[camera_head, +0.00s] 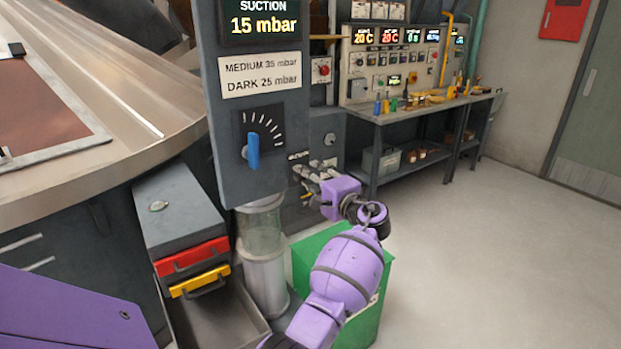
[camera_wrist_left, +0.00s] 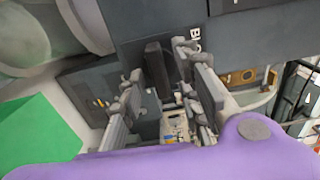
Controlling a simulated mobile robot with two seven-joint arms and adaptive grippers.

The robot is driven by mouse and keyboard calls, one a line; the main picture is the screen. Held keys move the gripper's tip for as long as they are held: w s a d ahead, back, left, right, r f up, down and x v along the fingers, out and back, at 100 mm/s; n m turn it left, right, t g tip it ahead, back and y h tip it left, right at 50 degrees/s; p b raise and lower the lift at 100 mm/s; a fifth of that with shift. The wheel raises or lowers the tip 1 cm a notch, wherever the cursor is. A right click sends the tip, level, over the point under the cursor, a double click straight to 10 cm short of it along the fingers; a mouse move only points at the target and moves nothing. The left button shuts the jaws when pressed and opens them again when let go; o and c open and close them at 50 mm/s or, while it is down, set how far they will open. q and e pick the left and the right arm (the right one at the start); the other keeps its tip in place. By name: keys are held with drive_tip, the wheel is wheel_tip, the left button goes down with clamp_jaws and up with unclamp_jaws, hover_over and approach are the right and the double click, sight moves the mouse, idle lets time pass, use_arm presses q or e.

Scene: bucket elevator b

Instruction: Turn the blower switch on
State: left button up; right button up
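The blower switch (camera_wrist_left: 157,68) shows in the left wrist view as a dark upright lever on a grey panel, beside a partly covered label that starts "BLO". My left gripper (camera_wrist_left: 163,62) is open, with one finger on each side of the lever; I cannot tell whether either touches it. The switch is hidden or too small to make out there. My right gripper is not in view.
A blue-handled dial (camera_head: 253,150) is on the suction panel, below a display reading 15 mbar. A glass cylinder (camera_head: 262,232) and a green bin (camera_head: 372,318) stand below. A bench (camera_head: 430,112) with instruments is behind. The floor at right is clear.

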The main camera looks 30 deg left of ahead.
use_arm(q)
drive_tip(key=v, duration=1.2)
